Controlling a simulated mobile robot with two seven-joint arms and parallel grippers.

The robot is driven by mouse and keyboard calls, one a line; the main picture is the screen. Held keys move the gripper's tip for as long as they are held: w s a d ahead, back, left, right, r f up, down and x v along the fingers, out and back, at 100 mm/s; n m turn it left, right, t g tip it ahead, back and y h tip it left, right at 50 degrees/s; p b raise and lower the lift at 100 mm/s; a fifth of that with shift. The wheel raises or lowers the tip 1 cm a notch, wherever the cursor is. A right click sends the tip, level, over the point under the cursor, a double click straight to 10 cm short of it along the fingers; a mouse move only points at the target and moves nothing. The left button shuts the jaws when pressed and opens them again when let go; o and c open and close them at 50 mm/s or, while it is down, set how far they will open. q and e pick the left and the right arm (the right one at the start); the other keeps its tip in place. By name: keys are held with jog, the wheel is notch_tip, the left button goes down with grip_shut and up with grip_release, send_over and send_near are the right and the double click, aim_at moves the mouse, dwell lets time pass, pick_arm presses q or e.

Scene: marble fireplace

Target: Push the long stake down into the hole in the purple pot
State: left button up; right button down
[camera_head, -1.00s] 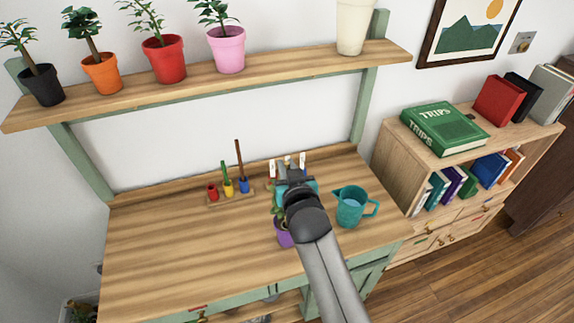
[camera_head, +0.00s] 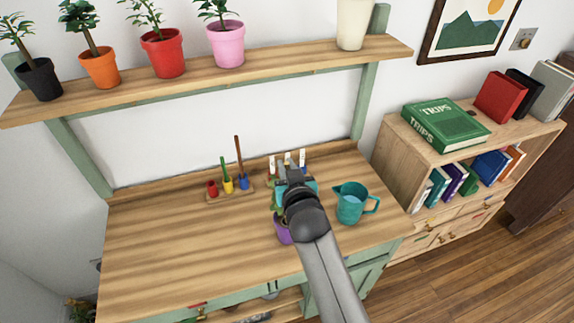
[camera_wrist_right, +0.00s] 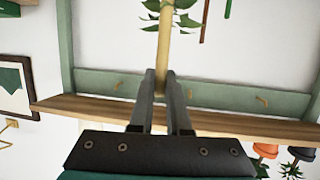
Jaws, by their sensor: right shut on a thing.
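The purple pot (camera_head: 283,228) stands on the wooden bench, mostly hidden behind my right arm, with some green leaves showing above it. My right gripper (camera_head: 292,174) is above and just behind the pot in the head view, seen from behind. In the wrist view my right gripper (camera_wrist_right: 162,78) is shut on a long tan stake (camera_wrist_right: 163,48). Green leaves (camera_wrist_right: 180,20) surround the stake farther along. The stake's lower end and the hole in the pot are hidden. My left gripper is not in view.
A teal jug (camera_head: 351,204) stands close to the right of the pot. A wooden holder (camera_head: 216,198) with red, green and brown-tipped items is to the left. Potted plants line the shelf (camera_head: 290,63) above. The bench's left side is clear.

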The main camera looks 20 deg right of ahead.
jog(key=shift+f, duration=0.15)
jog(key=c, duration=0.8)
grip_release()
